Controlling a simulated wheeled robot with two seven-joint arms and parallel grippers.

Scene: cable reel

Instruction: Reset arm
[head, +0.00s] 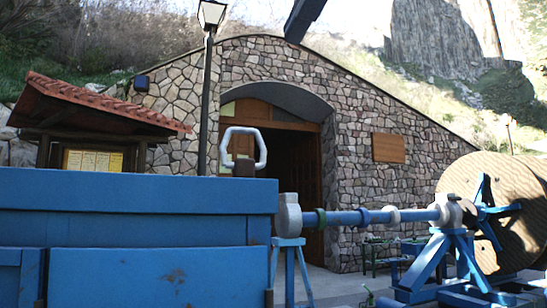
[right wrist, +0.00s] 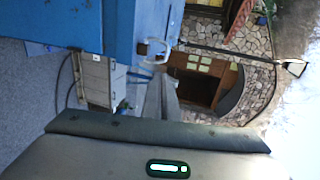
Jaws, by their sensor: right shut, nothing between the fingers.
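My right gripper (head: 295,36) shows as a dark shape at the top edge of the head view, high up and clear of everything. In the right wrist view its grey fingers (right wrist: 161,98) are together, with nothing held between them. The cable reel (head: 480,190), a large tan drum on a blue stand, is at the right of the head view, cut off by the picture edge. A blue shaft (head: 345,218) runs from it to the blue machine (head: 130,210) at the left. My left gripper is not in view.
A pale loop handle (head: 243,143) stands up behind the blue machine; it also shows in the right wrist view (right wrist: 160,52). A lamp post (head: 206,100), a roofed notice board (head: 93,160) and a stone building (head: 270,65) stand behind. The air around my right gripper looks free.

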